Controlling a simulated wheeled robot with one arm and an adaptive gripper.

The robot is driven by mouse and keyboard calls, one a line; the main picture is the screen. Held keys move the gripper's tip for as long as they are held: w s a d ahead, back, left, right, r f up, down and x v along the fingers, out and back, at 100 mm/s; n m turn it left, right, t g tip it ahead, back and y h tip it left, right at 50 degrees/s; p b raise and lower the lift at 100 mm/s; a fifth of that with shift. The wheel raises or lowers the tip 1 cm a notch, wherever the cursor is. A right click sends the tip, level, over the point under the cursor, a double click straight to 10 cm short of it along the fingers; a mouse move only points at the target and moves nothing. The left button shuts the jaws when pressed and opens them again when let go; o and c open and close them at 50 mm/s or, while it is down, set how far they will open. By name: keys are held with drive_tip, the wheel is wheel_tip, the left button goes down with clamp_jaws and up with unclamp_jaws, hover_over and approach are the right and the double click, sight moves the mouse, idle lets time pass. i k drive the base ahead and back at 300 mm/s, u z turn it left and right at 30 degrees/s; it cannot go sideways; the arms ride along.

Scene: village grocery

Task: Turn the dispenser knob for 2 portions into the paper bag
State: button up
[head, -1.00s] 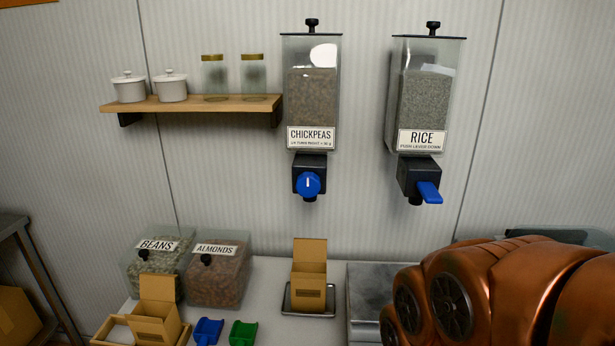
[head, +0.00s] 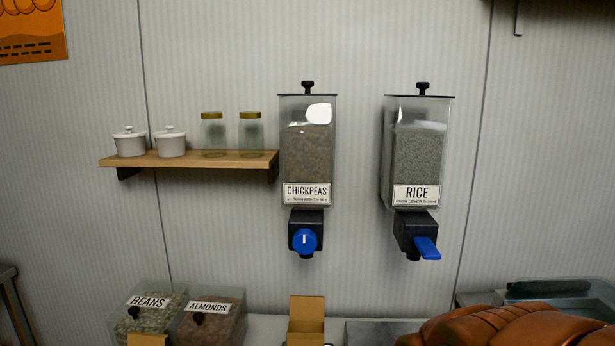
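The chickpeas dispenser (head: 308,150) hangs on the wall, largely filled. Its round blue knob (head: 305,240) has a white mark that points straight up. Below it stands an open brown paper bag (head: 306,322), cut off by the bottom edge of the view; no contents can be made out. The rice dispenser (head: 417,155) hangs to the right, with a blue lever (head: 427,248) sticking out at its outlet. My copper-coloured arm shows at the bottom right, but my gripper is out of view.
Bins of beans (head: 147,318) and almonds (head: 211,325) stand at the lower left. A wooden shelf (head: 190,160) with white pots and glass jars is left of the chickpeas dispenser. The wall space in front of both dispensers is clear.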

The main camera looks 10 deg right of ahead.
sight(305, 242)
drive_tip(key=u, duration=2.55)
drive_tip(key=k, duration=0.75)
drive_tip(key=z, duration=0.15)
